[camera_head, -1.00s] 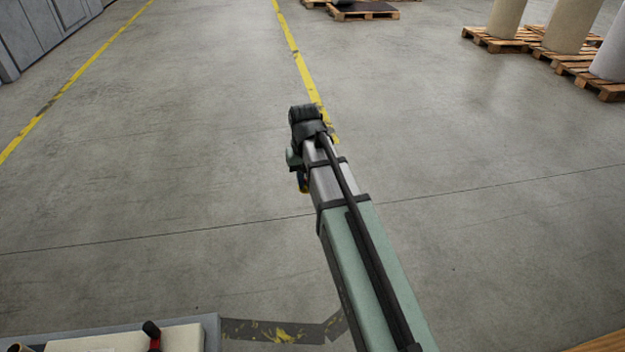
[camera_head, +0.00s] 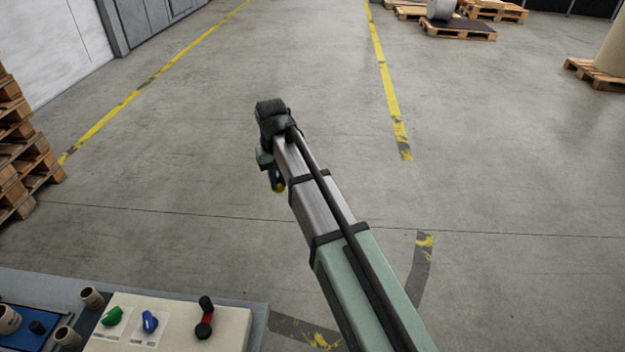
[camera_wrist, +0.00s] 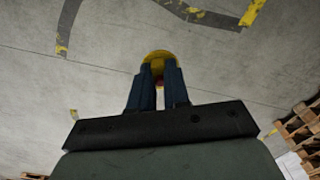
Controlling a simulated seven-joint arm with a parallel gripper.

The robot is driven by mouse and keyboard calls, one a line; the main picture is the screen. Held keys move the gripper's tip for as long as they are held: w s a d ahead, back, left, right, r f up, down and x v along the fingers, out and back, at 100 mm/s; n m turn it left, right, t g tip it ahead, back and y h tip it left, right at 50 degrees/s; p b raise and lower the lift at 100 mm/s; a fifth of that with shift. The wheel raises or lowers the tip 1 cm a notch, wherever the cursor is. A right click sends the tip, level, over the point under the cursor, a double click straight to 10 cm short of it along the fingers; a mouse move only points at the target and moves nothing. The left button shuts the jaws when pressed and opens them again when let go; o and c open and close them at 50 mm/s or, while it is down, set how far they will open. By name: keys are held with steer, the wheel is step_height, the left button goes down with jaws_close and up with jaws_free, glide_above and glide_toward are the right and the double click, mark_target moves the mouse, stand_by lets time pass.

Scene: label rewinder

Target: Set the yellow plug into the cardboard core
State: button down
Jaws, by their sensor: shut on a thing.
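The yellow plug (camera_wrist: 158,56) is between the dark blue fingertips of my gripper (camera_wrist: 158,72) in the wrist view, which are shut on it. In the head view, my gripper (camera_head: 275,179) points down over open floor, with a bit of the yellow plug (camera_head: 279,188) at its tips. I cannot tell which one is the plug's. My gripper is well apart from them.
A grey bench (camera_head: 140,284) carries the blue plate (camera_head: 35,327) and a cream control box (camera_head: 178,338) with a green knob (camera_head: 112,316), a blue knob (camera_head: 150,321) and a red-and-black lever (camera_head: 205,318). Stacked pallets (camera_head: 25,160) stand at left. The floor around my gripper is clear.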

steer(key=s+a+r+n, duration=0.2)
steer(key=s+a, duration=0.4)
steer(key=a, duration=0.5)
steer(key=s+a+r+n, duration=0.1)
steer(key=s+a+n, duration=0.1)
steer(key=s+a, duration=0.65)
steer(key=s+a+r+n, duration=0.1)
steer(key=s+a+r, duration=0.15)
steer(key=a, duration=1.05)
steer(key=s+a+r+n, duration=0.2)
steer(key=s+a, duration=0.7)
steer(key=s, duration=0.5)
steer(key=s+a+r+n, duration=0.1)
steer(key=s+a+n, duration=0.1)
steer(key=s+a, duration=0.8)
steer(key=s, duration=0.5)
steer(key=shift+s+r+n, duration=0.2)
steer(key=shift+r+n, duration=0.2)
steer(key=shift+a+f, duration=0.1)
steer(key=shift+f, duration=2.95)
steer(key=shift+f, duration=0.3)
